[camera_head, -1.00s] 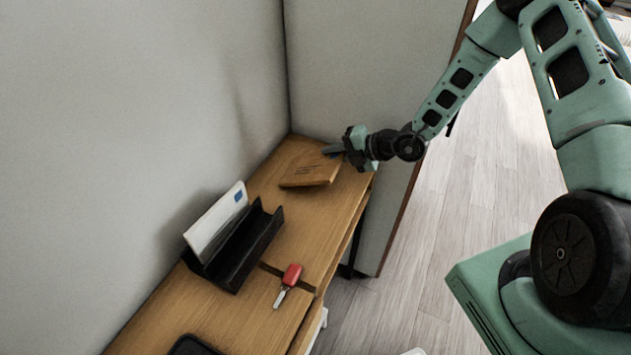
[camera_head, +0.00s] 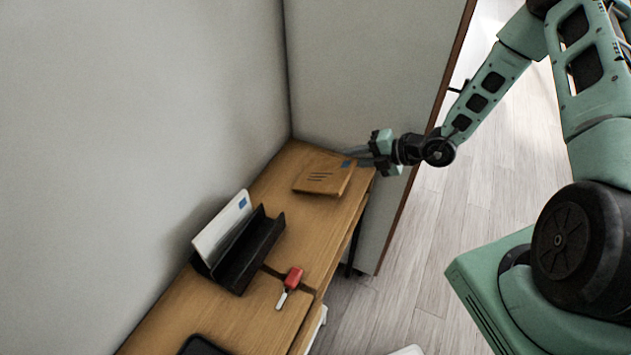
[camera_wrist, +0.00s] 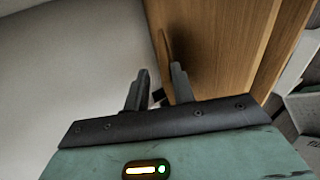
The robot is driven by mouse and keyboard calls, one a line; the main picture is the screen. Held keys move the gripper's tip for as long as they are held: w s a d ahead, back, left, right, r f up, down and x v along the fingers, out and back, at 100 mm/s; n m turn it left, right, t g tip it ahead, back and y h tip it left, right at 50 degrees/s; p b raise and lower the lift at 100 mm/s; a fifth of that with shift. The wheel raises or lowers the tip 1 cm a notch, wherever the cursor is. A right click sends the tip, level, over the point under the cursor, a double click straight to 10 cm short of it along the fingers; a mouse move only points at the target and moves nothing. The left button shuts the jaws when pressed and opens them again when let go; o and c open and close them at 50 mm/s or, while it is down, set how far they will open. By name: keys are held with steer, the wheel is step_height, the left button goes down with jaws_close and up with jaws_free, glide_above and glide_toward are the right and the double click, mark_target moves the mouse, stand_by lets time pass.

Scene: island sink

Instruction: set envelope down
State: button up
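A brown envelope (camera_head: 322,179) with dark lines and a blue stamp is at the far end of the wooden desk. It looks to be resting on the top; I cannot tell whether it lies fully flat. My gripper (camera_head: 354,156) is at its far right corner, by the stamp. In the wrist view the two dark fingers (camera_wrist: 158,82) stand apart with nothing clearly held between them. A thin brown edge (camera_wrist: 164,48), probably the envelope, shows just beyond the fingertips.
The wooden desk (camera_head: 282,216) runs along the left wall. A black letter holder (camera_head: 247,254) with a white envelope (camera_head: 222,229) stands nearer, beside a red-handled item (camera_head: 293,277). A partition wall (camera_head: 375,75) rises behind the desk's far end.

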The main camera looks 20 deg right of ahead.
steer(key=shift+s+d+r, duration=0.2)
steer(key=shift+s+d, duration=0.05)
step_height(320, 180, up, 8)
steer(key=s+d+p, duration=0.2)
steer(key=p, duration=0.5)
steer(key=s+a+r+n+g+b, duration=0.1)
steer(key=s+a+r+n+g, duration=0.2)
steer(key=a+n, duration=0.35)
steer(key=s+a+r+n+g+y+b, duration=0.1)
steer(key=s+a+r+n+g, duration=0.3)
steer(key=n, duration=0.4)
steer(key=s+a+r+n+g+b, duration=0.1)
steer(key=s+a+r+n+g, duration=0.15)
steer(key=a+n, duration=0.5)
steer(key=s+r+n+h+b, duration=0.2)
steer(key=s+n, duration=0.6)
steer(key=n, duration=0.7)
steer(key=s+r+n+t+h+b, duration=0.1)
steer(key=s+n+h, duration=0.6)
steer(key=n, duration=0.8)
step_height(320, 180, up, 3)
steer(key=s+b, duration=0.1)
steer(key=s, duration=0.1)
steer(key=shift+s+a+h, duration=0.3)
